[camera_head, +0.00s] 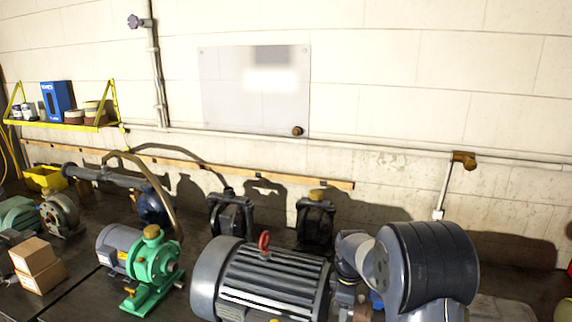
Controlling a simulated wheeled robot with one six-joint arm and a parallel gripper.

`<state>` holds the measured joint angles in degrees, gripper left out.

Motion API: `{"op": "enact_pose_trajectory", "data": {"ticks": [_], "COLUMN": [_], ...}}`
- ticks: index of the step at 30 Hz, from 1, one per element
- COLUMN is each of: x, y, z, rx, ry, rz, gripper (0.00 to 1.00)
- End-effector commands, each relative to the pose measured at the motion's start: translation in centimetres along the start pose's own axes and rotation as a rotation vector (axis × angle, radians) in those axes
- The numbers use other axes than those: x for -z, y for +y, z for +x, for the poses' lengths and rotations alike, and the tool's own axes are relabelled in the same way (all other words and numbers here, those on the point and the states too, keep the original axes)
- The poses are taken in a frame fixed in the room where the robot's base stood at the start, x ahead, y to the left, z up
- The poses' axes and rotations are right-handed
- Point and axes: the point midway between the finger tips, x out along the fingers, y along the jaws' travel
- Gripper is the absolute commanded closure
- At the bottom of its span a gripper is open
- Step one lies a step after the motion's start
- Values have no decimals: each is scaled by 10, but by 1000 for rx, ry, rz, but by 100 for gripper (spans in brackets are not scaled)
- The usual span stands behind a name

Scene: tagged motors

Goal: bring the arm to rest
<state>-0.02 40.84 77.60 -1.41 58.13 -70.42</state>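My arm (425,268) shows at the lower right, with a large dark rounded joint and smaller grey links to its left. I cannot make out my gripper's fingers in this view. A large grey finned motor (270,285) with a red lifting eye stands just left of my arm. A green pump (152,268) joined to a grey motor (115,246) stands further left. Two dark pumps (231,214) (315,222) stand behind the large motor. No tag can be read from here.
Cardboard boxes (37,264), a yellow bin (45,178) and other machines crowd the dark surface at left. A yellow shelf (62,125) hangs on the wall. A clear panel (254,92) and pipes are on the pale wall behind. The upper space is open.

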Motion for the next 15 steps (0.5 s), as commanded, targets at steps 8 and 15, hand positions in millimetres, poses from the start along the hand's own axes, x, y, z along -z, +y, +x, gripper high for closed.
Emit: {"op": "enact_pose_trajectory", "data": {"ticks": [8,15], "x": [0,0], "y": [0,1], "z": [0,-1], "rx": [-6,15], "ry": [0,1], "rz": [0,0], "gripper": [44,44]}}
